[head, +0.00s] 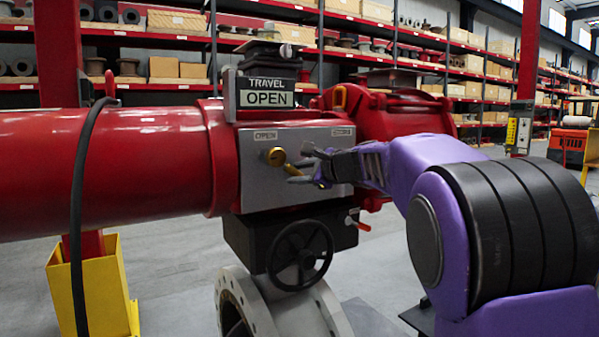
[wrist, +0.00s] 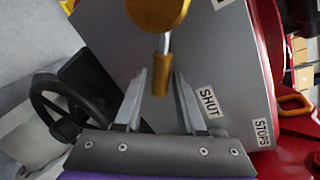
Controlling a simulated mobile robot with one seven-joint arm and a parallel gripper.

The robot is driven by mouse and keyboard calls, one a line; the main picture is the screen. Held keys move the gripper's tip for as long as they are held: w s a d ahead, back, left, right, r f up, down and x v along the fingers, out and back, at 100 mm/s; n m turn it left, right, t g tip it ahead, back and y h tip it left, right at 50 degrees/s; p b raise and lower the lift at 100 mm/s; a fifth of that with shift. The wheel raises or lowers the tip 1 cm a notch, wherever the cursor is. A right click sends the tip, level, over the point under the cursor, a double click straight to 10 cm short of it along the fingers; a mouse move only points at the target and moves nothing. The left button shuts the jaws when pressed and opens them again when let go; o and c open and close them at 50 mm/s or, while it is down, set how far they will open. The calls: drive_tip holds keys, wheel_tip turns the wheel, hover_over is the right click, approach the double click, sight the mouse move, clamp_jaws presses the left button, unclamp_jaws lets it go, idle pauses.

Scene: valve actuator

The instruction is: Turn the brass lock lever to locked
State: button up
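The brass lock lever has a round hub (head: 275,156) on the grey front plate (head: 262,185) of the red actuator, and its arm points right and slightly down in the head view. In the wrist view, the hub (wrist: 158,12) is at the top and the brass lever tip (wrist: 160,78) points down between my fingers. My gripper (wrist: 161,82) is open, with one finger on each side of the lever tip and a visible gap on both sides. In the head view, my gripper (head: 304,168) is at the lever's end, partly hiding it.
A "SHUT" label (wrist: 208,102) and a "STOPS" label (wrist: 262,133) are beside my gripper. A black handwheel (head: 300,255) and a red-handled lever (head: 359,223) sit below the plate. The travel indicator (head: 266,98) reads OPEN. A black cable (head: 78,200) hangs at left.

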clamp_jaws()
idle(1.4)
